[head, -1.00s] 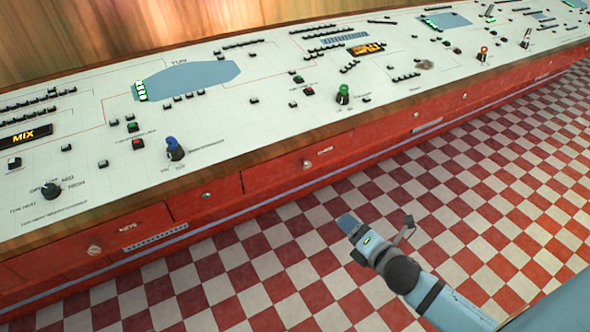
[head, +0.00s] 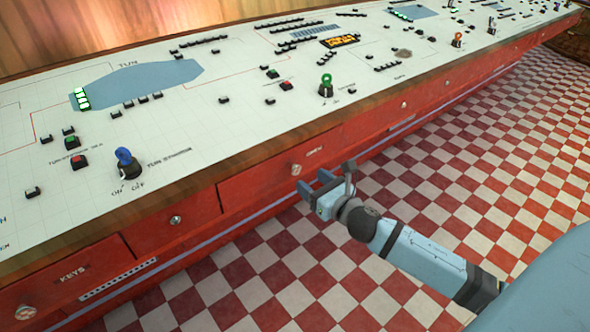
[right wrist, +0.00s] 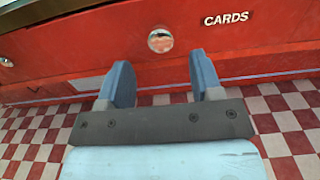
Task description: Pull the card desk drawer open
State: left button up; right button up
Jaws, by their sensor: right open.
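The card desk drawer (head: 250,190) is a red drawer front under the white console top, and it looks shut. It carries a round metal knob (head: 296,170). In the right wrist view the drawer front (right wrist: 90,50) bears the label CARDS (right wrist: 228,18), with the knob (right wrist: 160,40) to the left of the label. My right gripper (head: 312,187) is open and empty, just in front of and below the knob. In the right wrist view its two blue fingers (right wrist: 162,80) are apart, with the knob ahead between them and not touched. My left gripper is not in view.
The console (head: 230,95) has buttons and knobs on its top and a wooden front edge. A drawer labelled KEYS (head: 70,280) and a narrow panel with a small knob (head: 175,220) lie to the left. The checkered floor (head: 470,180) in front is clear.

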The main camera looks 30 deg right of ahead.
aim_at(297, 169)
jog(key=w, duration=0.4)
jog(key=w+b, duration=0.1)
jog(key=w, duration=0.1)
jog(key=shift+w+a, duration=0.25)
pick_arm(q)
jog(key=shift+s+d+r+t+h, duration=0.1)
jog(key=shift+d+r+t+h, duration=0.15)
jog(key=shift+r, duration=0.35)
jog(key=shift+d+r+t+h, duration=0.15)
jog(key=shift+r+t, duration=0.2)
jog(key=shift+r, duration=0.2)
pick_arm(e)
jog(key=shift+w, duration=0.3)
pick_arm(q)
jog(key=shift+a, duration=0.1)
pick_arm(e)
jog(key=shift+c, duration=0.2)
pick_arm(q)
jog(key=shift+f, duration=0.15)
pick_arm(e)
grip_shut()
